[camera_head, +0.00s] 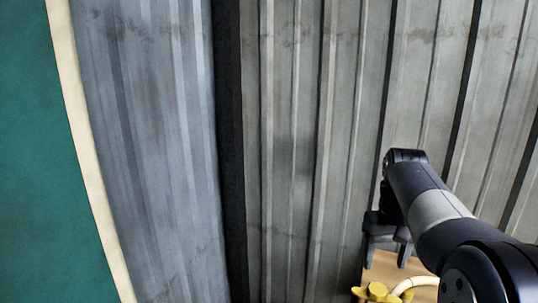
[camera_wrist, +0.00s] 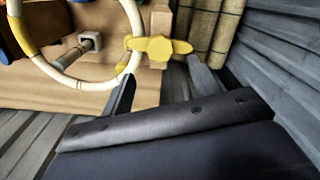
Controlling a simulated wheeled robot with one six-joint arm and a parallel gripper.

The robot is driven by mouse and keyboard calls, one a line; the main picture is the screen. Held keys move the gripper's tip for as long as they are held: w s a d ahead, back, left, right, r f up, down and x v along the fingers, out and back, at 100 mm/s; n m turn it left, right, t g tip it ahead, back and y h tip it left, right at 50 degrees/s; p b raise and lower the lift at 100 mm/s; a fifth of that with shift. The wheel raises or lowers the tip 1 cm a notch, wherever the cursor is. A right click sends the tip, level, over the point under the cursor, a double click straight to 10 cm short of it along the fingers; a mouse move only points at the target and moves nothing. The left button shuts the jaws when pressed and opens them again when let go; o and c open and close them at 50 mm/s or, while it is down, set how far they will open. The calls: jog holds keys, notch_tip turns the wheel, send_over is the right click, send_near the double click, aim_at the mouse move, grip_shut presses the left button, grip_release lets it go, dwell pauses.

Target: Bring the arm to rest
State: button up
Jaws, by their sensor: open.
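My arm (camera_head: 440,208) reaches in from the lower right in the head view, bent at its far end. My gripper (camera_head: 388,238) points down there over a wooden bench top (camera_head: 382,270). In the wrist view my gripper (camera_wrist: 163,86) has its two dark fingers spread apart with nothing between them. A cream rattan ring (camera_wrist: 62,84) with yellowish stretches lies beyond the left finger. A yellow winged knob (camera_wrist: 160,47) stands at the ring's right side, beyond the gap between the fingers. I cannot tell how far the fingertips are from either.
A grey peg-like fitting (camera_wrist: 90,42) stands inside the ring. Tan rolls or poles (camera_wrist: 205,28) lie at the top right of the wrist view. Grey corrugated metal walls (camera_head: 300,120) fill most of the head view. A green panel (camera_head: 35,150) with a cream edge is at left.

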aim_at(378, 288)
notch_tip(378, 288, down, 8)
jog(key=shift+f+p, duration=0.2)
jog(key=shift+p, duration=0.25)
jog(key=shift+n, duration=0.5)
jog(key=n+b, duration=0.1)
jog(key=n, duration=0.2)
jog(key=shift+r, duration=0.1)
jog(key=n+b, duration=0.1)
jog(key=n, duration=0.4)
jog(key=shift+b, duration=0.3)
jog(key=n+b, duration=0.2)
jog(key=n, duration=0.2)
jog(key=shift+n, duration=0.3)
jog(key=n+b, duration=0.2)
jog(key=n, duration=0.2)
jog(key=shift+n, duration=0.3)
jog(key=shift+r, duration=1.55)
